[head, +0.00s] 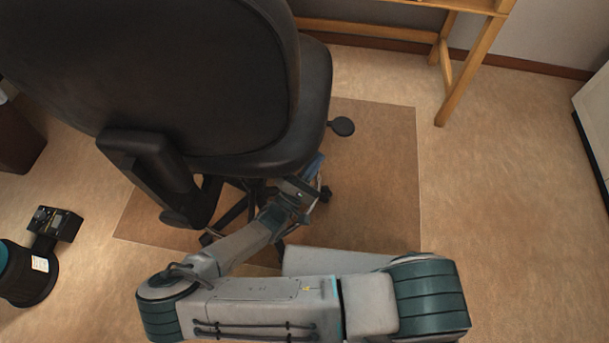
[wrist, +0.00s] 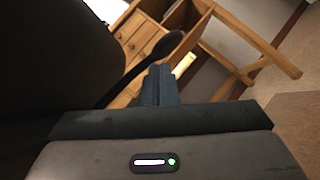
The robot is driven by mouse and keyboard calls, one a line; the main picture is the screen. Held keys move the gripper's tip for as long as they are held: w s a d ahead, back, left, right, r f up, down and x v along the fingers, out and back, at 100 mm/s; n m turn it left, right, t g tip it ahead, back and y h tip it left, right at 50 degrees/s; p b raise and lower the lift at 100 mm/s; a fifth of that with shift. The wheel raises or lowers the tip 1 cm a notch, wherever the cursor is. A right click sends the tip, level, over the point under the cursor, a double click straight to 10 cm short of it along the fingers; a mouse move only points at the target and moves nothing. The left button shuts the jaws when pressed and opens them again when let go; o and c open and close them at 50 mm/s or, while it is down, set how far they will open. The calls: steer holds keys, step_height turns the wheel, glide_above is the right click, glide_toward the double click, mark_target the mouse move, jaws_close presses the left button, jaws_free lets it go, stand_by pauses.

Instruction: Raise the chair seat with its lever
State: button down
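The black office chair's seat (head: 318,95) and backrest (head: 200,70) fill the upper left of the head view. The lever (head: 342,126), a dark rod with a flat oval paddle, sticks out to the right from under the seat. In the wrist view the lever's paddle (wrist: 168,45) shows just past my fingertips, its rod running down left under the dark seat. My gripper (head: 314,166) is below the seat's edge, on the near side of the lever. In the wrist view its blue fingers (wrist: 160,70) are together with nothing between them. I cannot tell whether they touch the lever.
The chair stands on a brown floor mat (head: 375,200). An armrest (head: 150,165) hangs left of my arm. A wooden desk (head: 470,70) stands behind, its drawers visible in the wrist view. A black and teal device (head: 30,265) is at far left. Floor on the right is clear.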

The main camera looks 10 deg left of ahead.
steer(key=b+x, duration=0.1)
steer(key=x, duration=0.5)
steer(key=shift+r, duration=0.15)
steer(key=r+p, duration=0.1)
steer(key=p, duration=0.1)
steer(key=r+n+t+p, duration=0.1)
steer(key=p, duration=0.2)
steer(key=shift+d+r, duration=0.25)
steer(key=shift+r, duration=0.1)
steer(key=shift+f, duration=0.1)
steer(key=v, duration=1.4)
steer(key=shift+s+p, duration=0.2)
steer(key=shift+p, duration=0.1)
steer(key=shift+a, duration=0.1)
